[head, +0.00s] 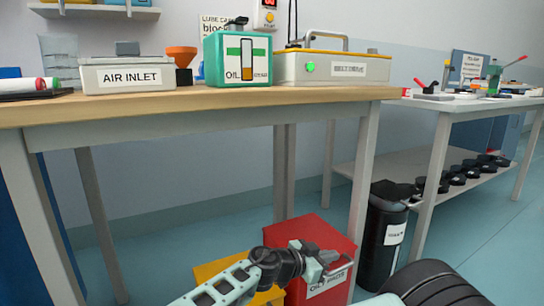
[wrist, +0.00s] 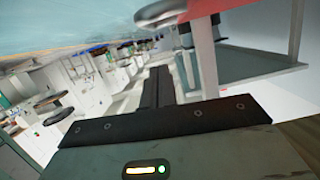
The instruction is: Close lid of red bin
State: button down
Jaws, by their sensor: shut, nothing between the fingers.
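The red bin (head: 305,228) stands on the floor under the front edge of the workbench, near its right leg, in the head view. A white label (head: 328,284) is on its front. Its top shows as a plain red surface, partly hidden by my arm; I cannot tell whether the lid lies fully flat. My gripper (head: 336,262) is in front of the bin's upper front edge, just above the label; contact cannot be made out. In the wrist view my gripper's dark fingers (wrist: 160,78) are together with nothing between them.
A yellow bin (head: 215,270) stands left of the red one, partly behind my arm. A black canister (head: 385,240) stands to the right, beyond a bench leg (head: 362,200). The wooden workbench (head: 200,103) overhangs the area. Open floor (head: 490,240) lies at the right.

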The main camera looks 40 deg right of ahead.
aim_at(340, 270)
jog(key=shift+s+a+f+b, duration=0.15)
jog(key=shift+f+b, duration=0.35)
jog(key=shift+f, duration=0.7)
jog(key=shift+s+f+b, duration=0.2)
jog(key=shift+f+b, duration=0.3)
jog(key=shift+f, duration=0.7)
jog(key=shift+f, duration=0.1)
